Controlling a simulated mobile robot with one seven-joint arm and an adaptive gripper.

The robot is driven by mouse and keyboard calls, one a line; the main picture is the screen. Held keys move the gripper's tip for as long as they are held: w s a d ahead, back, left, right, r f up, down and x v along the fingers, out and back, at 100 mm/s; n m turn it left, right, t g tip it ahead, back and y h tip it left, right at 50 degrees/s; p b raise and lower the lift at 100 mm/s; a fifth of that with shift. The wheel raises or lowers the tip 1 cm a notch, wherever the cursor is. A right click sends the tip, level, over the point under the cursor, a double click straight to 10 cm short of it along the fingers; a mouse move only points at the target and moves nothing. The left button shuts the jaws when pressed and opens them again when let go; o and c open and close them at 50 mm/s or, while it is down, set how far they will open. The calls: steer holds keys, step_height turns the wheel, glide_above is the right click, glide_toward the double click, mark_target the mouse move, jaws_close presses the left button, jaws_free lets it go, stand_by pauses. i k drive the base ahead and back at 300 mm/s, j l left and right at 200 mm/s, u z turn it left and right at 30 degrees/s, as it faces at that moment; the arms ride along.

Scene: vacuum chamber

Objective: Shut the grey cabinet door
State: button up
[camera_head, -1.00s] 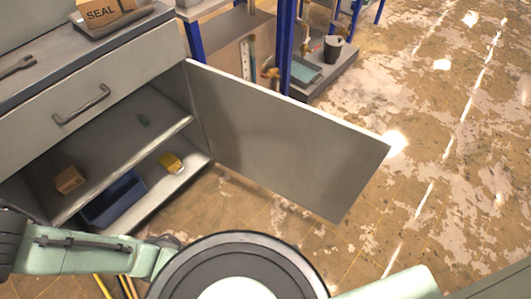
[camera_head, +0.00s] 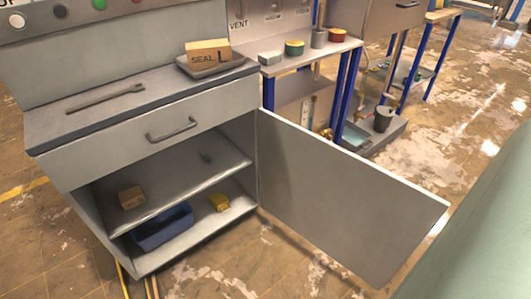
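The grey cabinet door (camera_head: 335,195) stands wide open, hinged at the right side of the cabinet opening and swung out over the floor. The grey cabinet (camera_head: 190,140) has a drawer with a dark bar handle (camera_head: 172,130) above the open compartment. Inside, the upper shelf (camera_head: 170,180) holds a small cardboard box (camera_head: 131,197) and a small dark item. The lower level holds a blue bin (camera_head: 161,228) and a yellow item (camera_head: 219,202). My gripper is not in view. A pale green part of my arm fills the lower right edge.
A wrench (camera_head: 105,98) and a tray (camera_head: 214,66) with a SEAL box lie on the cabinet top. A blue-legged bench (camera_head: 340,90) stands behind the door. The floor before the cabinet looks clear.

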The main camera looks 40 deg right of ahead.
mark_target(369, 219)
steer(key=l+u, duration=0.3)
steer(key=u, duration=0.2)
steer(key=k+l+u, duration=0.2)
steer(key=u, duration=0.25)
steer(key=k+l, duration=0.3)
steer(key=l, duration=0.15)
steer(key=k+l, duration=0.25)
steer(key=l, duration=0.25)
steer(key=k+l, duration=0.3)
steer(key=l, duration=0.15)
steer(key=k+l, duration=0.3)
steer(key=l, duration=0.2)
steer(key=k+l, duration=0.3)
steer(key=l, duration=0.15)
steer(key=k+l, duration=0.25)
steer(key=l, duration=0.25)
steer(key=k+l, duration=0.3)
steer(key=l, duration=0.15)
steer(key=k+l, duration=0.3)
steer(key=l, duration=0.2)
steer(key=j+z, duration=0.1)
steer(key=z, duration=0.25)
